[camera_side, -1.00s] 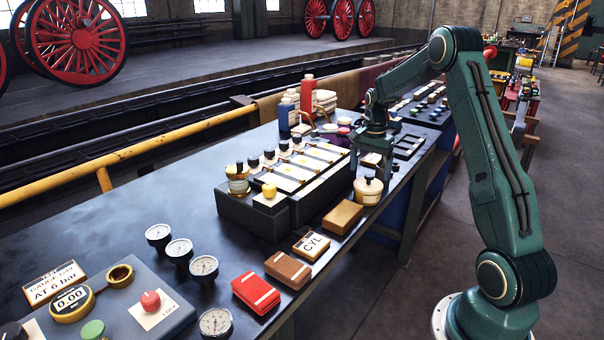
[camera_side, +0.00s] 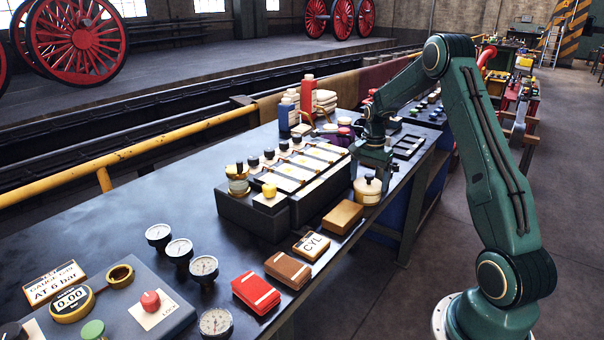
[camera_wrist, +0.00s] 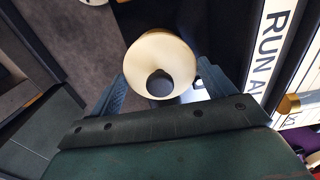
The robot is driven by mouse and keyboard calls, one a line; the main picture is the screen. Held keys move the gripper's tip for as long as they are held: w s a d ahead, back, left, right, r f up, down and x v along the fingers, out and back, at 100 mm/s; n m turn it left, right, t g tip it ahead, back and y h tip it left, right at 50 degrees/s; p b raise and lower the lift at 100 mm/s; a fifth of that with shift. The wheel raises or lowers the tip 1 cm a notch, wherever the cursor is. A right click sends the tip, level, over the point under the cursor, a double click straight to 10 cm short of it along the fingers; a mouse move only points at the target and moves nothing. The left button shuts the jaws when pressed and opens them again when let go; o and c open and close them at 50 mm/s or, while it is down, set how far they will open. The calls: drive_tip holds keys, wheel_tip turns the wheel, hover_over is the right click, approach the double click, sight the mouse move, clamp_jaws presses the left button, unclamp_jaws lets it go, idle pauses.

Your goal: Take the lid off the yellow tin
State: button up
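A round, pale yellow tin (camera_side: 367,194) with a dark knob on its lid stands near the right end of the bench, beside the long dark block. In the wrist view its cream lid (camera_wrist: 160,53) and black knob (camera_wrist: 160,83) show between my fingers. My gripper (camera_side: 371,174) points down just over the tin. In the wrist view my gripper (camera_wrist: 162,82) is open, with one finger on each side of the lid. I cannot tell whether either finger touches it. The lid sits on the tin, and the tin's side is hidden in the wrist view.
A dark block (camera_side: 262,220) with white plates and several knobs stands left of the tin. An ochre box (camera_side: 343,217) lies in front of it, near the bench edge. A dark tray (camera_side: 408,146) is behind my gripper.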

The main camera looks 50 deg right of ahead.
sight(366, 175)
drive_tip(key=shift+c, duration=0.5)
drive_tip(key=shift+r, duration=0.15)
drive_tip(key=shift+r, duration=0.6)
wheel_tip(366, 175, up, 19)
drive_tip(key=shift+f, duration=0.2)
drive_tip(key=w+a+f+n, duration=0.1)
drive_tip(key=w+a+n, duration=0.1)
drive_tip(key=w+a, duration=0.65)
drive_tip(key=w+a+f+n, duration=0.1)
drive_tip(key=w+a+n, duration=0.3)
drive_tip(key=a, duration=0.7)
drive_tip(key=w+a+f+n, duration=0.1)
drive_tip(key=w+a+n, duration=0.15)
drive_tip(key=a, duration=0.85)
drive_tip(key=w+a+f+n, duration=0.1)
drive_tip(key=w+a, duration=0.2)
drive_tip(key=a, duration=0.7)
drive_tip(key=shift+m, duration=0.25)
wheel_tip(366, 175, down, 16)
drive_tip(key=shift+s+f, duration=0.1)
drive_tip(key=shift+s, duration=0.05)
